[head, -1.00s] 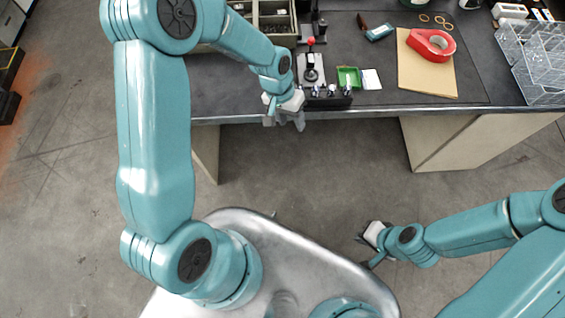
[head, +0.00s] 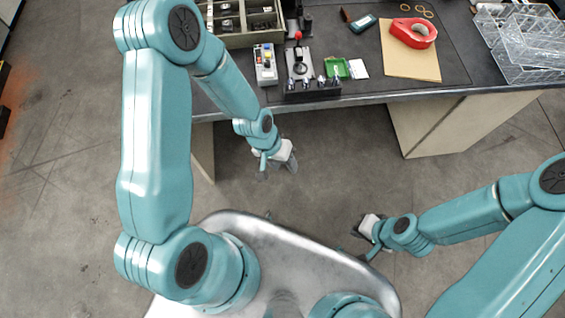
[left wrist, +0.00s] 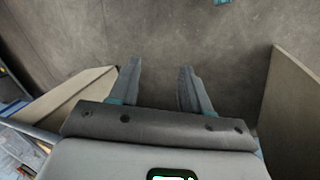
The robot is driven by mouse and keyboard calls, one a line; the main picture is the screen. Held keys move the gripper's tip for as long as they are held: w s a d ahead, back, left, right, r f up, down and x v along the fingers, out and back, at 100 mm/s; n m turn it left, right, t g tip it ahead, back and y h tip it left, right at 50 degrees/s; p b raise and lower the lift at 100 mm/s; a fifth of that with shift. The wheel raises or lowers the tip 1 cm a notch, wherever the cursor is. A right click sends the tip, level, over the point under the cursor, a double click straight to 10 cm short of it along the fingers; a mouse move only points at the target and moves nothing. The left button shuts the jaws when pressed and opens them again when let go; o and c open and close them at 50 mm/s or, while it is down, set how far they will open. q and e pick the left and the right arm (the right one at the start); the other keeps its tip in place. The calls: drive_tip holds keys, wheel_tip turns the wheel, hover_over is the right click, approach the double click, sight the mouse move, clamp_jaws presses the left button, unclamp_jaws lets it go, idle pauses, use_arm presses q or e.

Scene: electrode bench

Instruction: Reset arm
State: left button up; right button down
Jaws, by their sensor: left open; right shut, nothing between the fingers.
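My left gripper (head: 278,165) hangs over the floor in front of the bench edge, clear of the bench. In the left wrist view its two fingers (left wrist: 160,85) are apart with only bare floor between them, so it is open and empty. My right gripper (head: 362,240) is low at the right of my base, over the floor and away from the bench. It is small in the head view and holds nothing that I can see.
The bench (head: 370,93) carries a black rack with electrodes (head: 313,88), a device with a red knob (head: 299,62), a grey-white box (head: 265,65), a green tray (head: 338,68), red tape (head: 413,32) on a brown sheet (head: 410,65), and clear racks (head: 525,45). Floor in front is free.

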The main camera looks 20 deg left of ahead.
idle(0.4)
use_arm(q)
drive_tip(key=s+d+f+n, duration=0.1)
drive_tip(key=s+d+f, duration=0.1)
drive_tip(key=s, duration=0.6)
drive_tip(key=shift+s+f, duration=0.15)
drive_tip(key=shift+f, duration=0.3)
drive_tip(key=shift+a, duration=0.15)
